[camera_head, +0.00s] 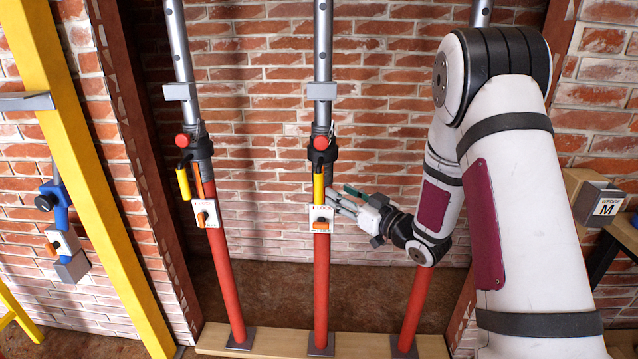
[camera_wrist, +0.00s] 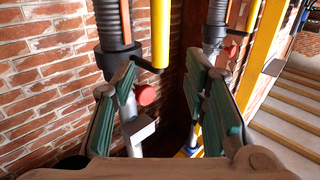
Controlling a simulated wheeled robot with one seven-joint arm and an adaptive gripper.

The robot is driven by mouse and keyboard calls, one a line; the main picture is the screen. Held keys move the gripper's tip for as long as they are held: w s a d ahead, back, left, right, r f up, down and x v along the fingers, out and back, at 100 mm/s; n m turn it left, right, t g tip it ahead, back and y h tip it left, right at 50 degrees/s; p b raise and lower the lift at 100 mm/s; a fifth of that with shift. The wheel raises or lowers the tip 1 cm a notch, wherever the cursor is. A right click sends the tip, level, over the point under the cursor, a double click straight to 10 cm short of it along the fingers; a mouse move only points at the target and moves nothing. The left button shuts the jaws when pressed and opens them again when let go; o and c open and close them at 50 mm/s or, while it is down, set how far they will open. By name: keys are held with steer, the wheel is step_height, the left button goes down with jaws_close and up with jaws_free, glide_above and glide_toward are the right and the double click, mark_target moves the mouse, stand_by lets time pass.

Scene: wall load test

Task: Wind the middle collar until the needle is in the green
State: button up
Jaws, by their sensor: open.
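The middle prop (camera_head: 321,270) stands upright, with a red lower tube and a grey upper tube. Its black collar (camera_head: 322,150) has a red knob (camera_head: 321,142) and a yellow handle (camera_head: 318,187) hanging down. A white plate (camera_head: 321,212) with an orange piece sits below; I cannot make out a needle or green zone. My gripper (camera_head: 343,197) is open and empty, just right of the handle, fingers pointing left. In the wrist view, which looks upside down, the collar (camera_wrist: 116,58) and handle (camera_wrist: 160,35) lie ahead of the open green-padded fingers (camera_wrist: 160,88); contact is not visible.
A similar left prop (camera_head: 222,270) stands beside it; a right prop (camera_head: 415,305) is partly hidden by my arm. A yellow beam (camera_head: 85,160) and blue tool (camera_head: 62,215) are at left. A block marked M (camera_head: 605,205) is at right. Brick wall (camera_head: 265,150) lies behind.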

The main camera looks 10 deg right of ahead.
mark_target(322, 183)
steer(key=x, duration=0.9)
steer(key=shift+w+a, duration=0.1)
steer(key=shift+w, duration=0.15)
jaws_close()
